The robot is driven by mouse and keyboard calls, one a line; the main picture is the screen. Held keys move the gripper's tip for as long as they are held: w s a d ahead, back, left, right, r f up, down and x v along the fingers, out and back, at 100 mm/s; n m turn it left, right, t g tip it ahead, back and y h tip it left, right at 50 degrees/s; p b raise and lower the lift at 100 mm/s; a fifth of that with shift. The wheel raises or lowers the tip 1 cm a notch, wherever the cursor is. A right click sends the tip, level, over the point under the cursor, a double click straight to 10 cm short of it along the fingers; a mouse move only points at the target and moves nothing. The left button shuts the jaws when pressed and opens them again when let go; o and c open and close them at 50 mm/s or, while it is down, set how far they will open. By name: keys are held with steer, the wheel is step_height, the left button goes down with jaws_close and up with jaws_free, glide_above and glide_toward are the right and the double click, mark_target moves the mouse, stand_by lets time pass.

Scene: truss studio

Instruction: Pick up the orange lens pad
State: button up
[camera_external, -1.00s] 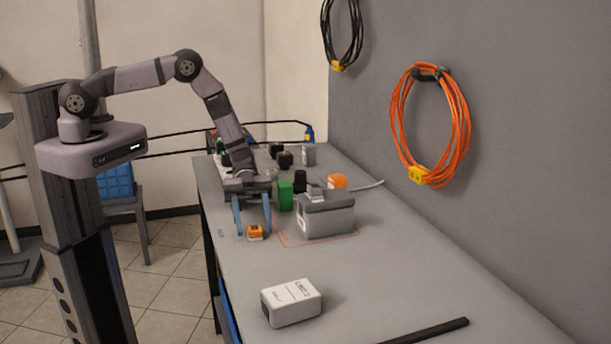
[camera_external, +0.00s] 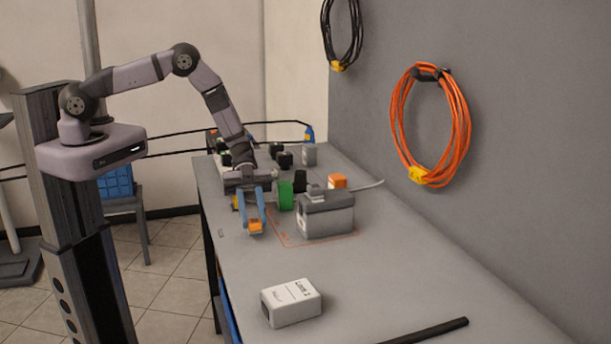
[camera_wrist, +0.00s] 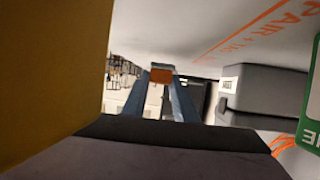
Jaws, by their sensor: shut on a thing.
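The orange lens pad (camera_external: 255,226) is a small orange block with a pale lower part. It is between the blue fingertips of my gripper (camera_external: 254,221), near the left edge of the grey table (camera_external: 380,285). My gripper is shut on it. In the wrist view the orange pad (camera_wrist: 161,75) shows at the ends of the two blue fingers. From the outside view I cannot tell surely whether the pad is clear of the tabletop.
A grey case (camera_external: 326,216) stands right of my gripper by an orange outline on the table. A green block (camera_external: 286,195) and dark blocks stand behind. A white box (camera_external: 291,302) lies toward the front. The table between is clear.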

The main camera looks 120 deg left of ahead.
steer(key=shift+d+r+b, duration=0.1)
steer(key=shift+r+b, duration=1)
steer(key=shift+r, duration=2.95)
